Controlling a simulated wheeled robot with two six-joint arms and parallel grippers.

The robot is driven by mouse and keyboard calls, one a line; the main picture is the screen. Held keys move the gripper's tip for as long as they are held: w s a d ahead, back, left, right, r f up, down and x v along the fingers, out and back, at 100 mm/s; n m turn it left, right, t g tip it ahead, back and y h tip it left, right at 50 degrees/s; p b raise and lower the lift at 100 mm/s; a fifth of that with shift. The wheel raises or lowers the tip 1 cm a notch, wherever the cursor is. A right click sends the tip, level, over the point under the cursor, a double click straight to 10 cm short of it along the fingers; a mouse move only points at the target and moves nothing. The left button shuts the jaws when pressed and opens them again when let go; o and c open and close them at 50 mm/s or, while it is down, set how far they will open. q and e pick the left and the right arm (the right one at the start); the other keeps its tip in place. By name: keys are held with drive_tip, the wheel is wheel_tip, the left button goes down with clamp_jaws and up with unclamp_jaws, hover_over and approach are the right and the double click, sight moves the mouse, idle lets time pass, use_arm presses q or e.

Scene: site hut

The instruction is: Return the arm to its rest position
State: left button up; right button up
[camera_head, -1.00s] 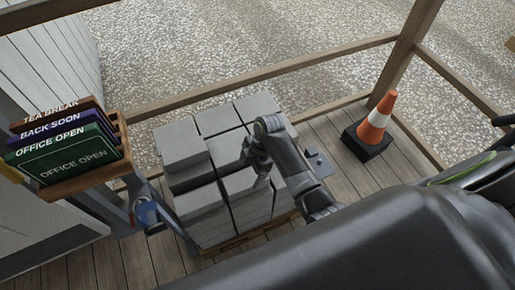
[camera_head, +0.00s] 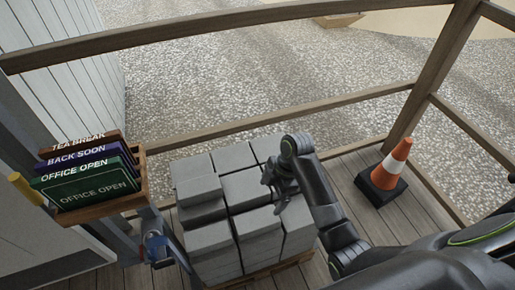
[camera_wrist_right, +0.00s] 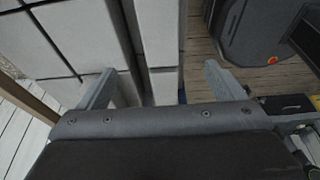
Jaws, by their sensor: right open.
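My right gripper (camera_head: 277,190) is over the right part of a stack of grey blocks (camera_head: 206,240) in the head view. In the right wrist view its two fingers (camera_wrist_right: 155,86) stand wide apart with nothing between them. Beyond the fingers that view shows the pale block faces (camera_wrist_right: 75,35) with dark gaps. My right arm (camera_head: 315,190) comes in from the lower right of the head view. My left gripper is not in view.
A wooden rack (camera_head: 98,208) of signs, the front one reading OFFICE OPEN (camera_head: 95,190), stands at the left. Wooden railings (camera_head: 270,122) run behind the blocks, with gravel (camera_head: 250,80) beyond.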

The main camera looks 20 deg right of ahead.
drive_tip(key=s+d+r+m+t+h, duration=0.25)
drive_tip(key=s+d+m, duration=0.35)
drive_tip(key=s+m, duration=0.5)
drive_tip(key=s+d+r+m+t+h, duration=0.1)
drive_tip(key=s+d+m+t+h, duration=0.15)
drive_tip(key=s+d+m, duration=0.75)
wheel_tip(320, 180, down, 20)
drive_tip(key=s+a+n+g+p, duration=0.2)
drive_tip(key=p, duration=0.1)
use_arm(q)
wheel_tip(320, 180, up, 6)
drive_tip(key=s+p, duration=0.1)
drive_tip(key=p, duration=0.2)
drive_tip(key=shift+p, duration=0.4)
use_arm(e)
drive_tip(key=s+a+f+g, duration=0.1)
drive_tip(key=s+f, duration=1.2)
drive_tip(key=s, duration=0.2)
drive_tip(key=shift+s+a+f+g+y, duration=0.3)
drive_tip(key=shift+s+a+f, duration=0.05)
drive_tip(key=shift+s, duration=0.05)
